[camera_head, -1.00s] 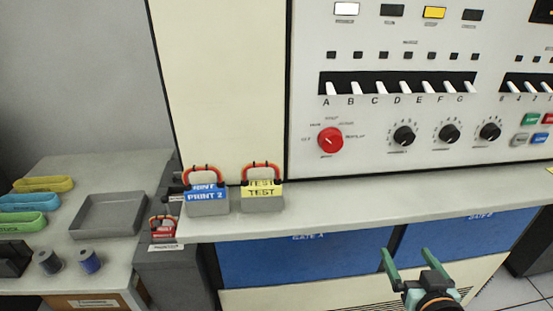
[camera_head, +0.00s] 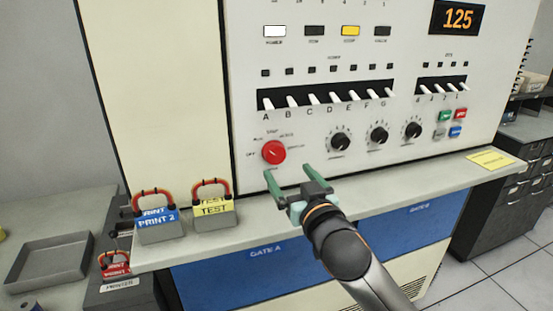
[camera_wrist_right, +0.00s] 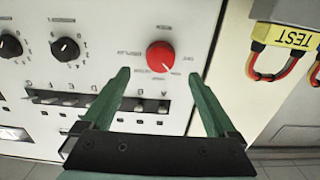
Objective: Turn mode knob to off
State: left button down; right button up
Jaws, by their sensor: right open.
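The mode knob is a round red knob (camera_head: 273,152) on the white panel, with small labels around it; OFF is printed to its left. Its white pointer line looks tilted, but I cannot tell its exact setting. The knob also shows in the right wrist view (camera_wrist_right: 160,56), ahead of the fingers and between their lines. My right gripper (camera_head: 290,176) is open and empty, with green fingers just below and right of the knob in the head view, apart from it. It also shows in the right wrist view (camera_wrist_right: 160,92). My left gripper is not in view.
Several black knobs (camera_head: 340,142) sit right of the red knob, below a row of white switches (camera_head: 313,99). A ledge (camera_head: 390,188) juts out below the panel. PRINT 2 (camera_head: 158,226) and TEST (camera_head: 213,215) blocks with red-handled loops stand at its left end.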

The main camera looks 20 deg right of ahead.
aim_at(277, 157)
jog(key=w, duration=0.7)
jog(key=shift+a, duration=0.15)
jog(key=c, duration=1.3)
jog(key=shift+p, duration=0.3)
jog(key=shift+c, duration=0.2)
